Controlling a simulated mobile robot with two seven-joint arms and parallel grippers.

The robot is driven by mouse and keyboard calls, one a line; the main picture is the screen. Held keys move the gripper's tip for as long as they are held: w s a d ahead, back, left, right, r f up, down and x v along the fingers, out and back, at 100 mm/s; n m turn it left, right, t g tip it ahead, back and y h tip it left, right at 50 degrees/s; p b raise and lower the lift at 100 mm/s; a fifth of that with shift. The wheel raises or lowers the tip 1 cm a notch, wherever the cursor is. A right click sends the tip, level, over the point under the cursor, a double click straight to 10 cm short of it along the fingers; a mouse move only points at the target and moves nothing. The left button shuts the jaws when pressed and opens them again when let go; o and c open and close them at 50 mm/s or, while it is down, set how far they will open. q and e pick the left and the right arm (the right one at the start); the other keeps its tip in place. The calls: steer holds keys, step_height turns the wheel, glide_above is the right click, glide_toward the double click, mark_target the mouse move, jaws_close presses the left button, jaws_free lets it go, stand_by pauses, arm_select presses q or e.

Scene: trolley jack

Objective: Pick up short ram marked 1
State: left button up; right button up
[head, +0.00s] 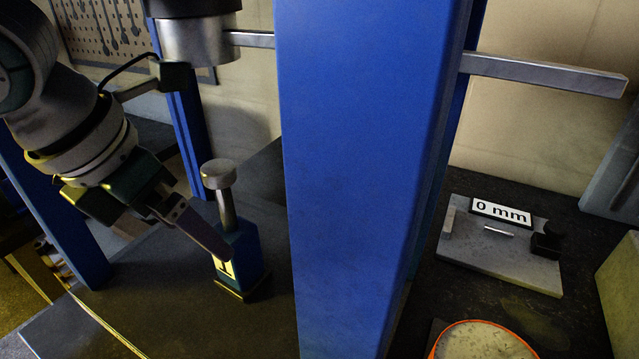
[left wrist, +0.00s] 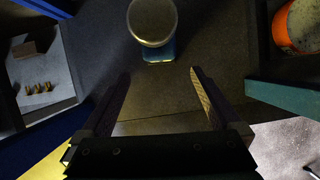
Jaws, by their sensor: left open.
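The short ram marked 1 (head: 245,257) stands upright on the dark bench plate in the head view. It has a blue body with a yellow label and a silver rod with a round cap on top. In the left wrist view its round cap (left wrist: 152,22) shows from above, ahead of the fingertips. My left gripper (head: 222,248) is close beside the ram, partly in front of its label in the head view. In the left wrist view the left gripper (left wrist: 160,75) is open with nothing between its fingers. My right gripper is not in view.
A blue upright post (head: 365,180) stands right of the ram, with a silver press head (head: 197,40) above. A metal bar (head: 545,72) sticks out right. A plate with a 0 mm sign (head: 502,213) and an orange-rimmed container (head: 484,342) are at the right.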

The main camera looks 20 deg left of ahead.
mark_target(230, 228)
arm_select(q)
steer(key=w, duration=0.3)
steer(key=shift+d, duration=0.25)
steer(key=b+x, duration=0.2)
steer(key=x, duration=0.1)
steer(key=shift+w+b, duration=0.25)
steer(key=shift+b, duration=0.15)
jaws_close()
steer(key=shift+r, duration=0.1)
